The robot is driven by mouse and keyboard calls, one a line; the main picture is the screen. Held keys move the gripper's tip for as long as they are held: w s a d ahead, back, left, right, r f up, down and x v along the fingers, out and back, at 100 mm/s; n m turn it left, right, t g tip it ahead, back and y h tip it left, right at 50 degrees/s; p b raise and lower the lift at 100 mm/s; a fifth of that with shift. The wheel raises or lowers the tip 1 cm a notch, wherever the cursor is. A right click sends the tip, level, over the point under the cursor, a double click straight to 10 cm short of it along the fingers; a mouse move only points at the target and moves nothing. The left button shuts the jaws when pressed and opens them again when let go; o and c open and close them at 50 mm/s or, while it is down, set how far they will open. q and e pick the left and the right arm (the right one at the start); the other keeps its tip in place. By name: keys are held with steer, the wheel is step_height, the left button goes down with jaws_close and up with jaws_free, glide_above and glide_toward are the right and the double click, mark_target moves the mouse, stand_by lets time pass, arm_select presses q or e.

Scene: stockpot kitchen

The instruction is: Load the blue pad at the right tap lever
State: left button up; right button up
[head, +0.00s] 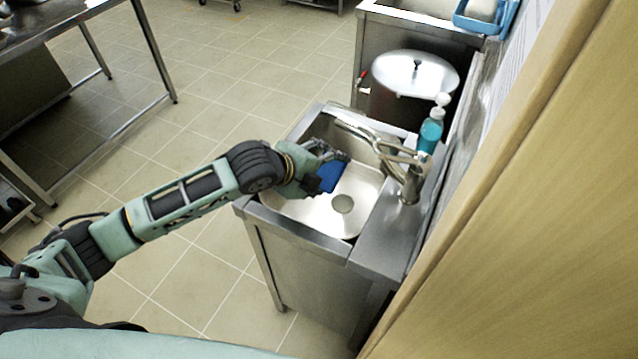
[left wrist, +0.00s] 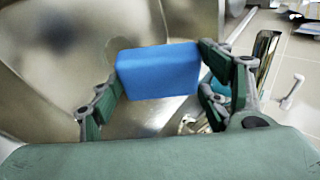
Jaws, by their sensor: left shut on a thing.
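The blue pad (head: 331,174) is in my left gripper (head: 325,168), over the steel sink basin in the head view. In the left wrist view the blue pad (left wrist: 158,71) sits between the two fingers of the left gripper (left wrist: 160,80), which is shut on it. The tap (head: 392,155) stands at the right side of the sink, with its spout and levers reaching left over the basin. The pad is apart from the tap, to its left. My right gripper is not in view.
The sink (head: 300,234) has a raised steel rim around its basin. A soap bottle (head: 430,132) stands behind the tap. A large lidded stockpot (head: 413,78) is beyond the sink. A wooden panel (head: 540,220) closes off the right. Open tiled floor (head: 210,95) lies to the left.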

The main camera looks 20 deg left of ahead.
arm_select(q)
steer(key=shift+w+d+f+b, duration=0.1)
steer(key=shift+w+f+b, duration=0.1)
steer(key=shift+w+b, duration=0.55)
steer(key=shift+w+p, duration=0.45)
steer(key=shift+w, duration=0.15)
steer(key=w, duration=0.2)
steer(key=shift+w+d+f, duration=0.2)
steer(key=shift+w+f, duration=0.1)
steer(key=shift+w, duration=0.1)
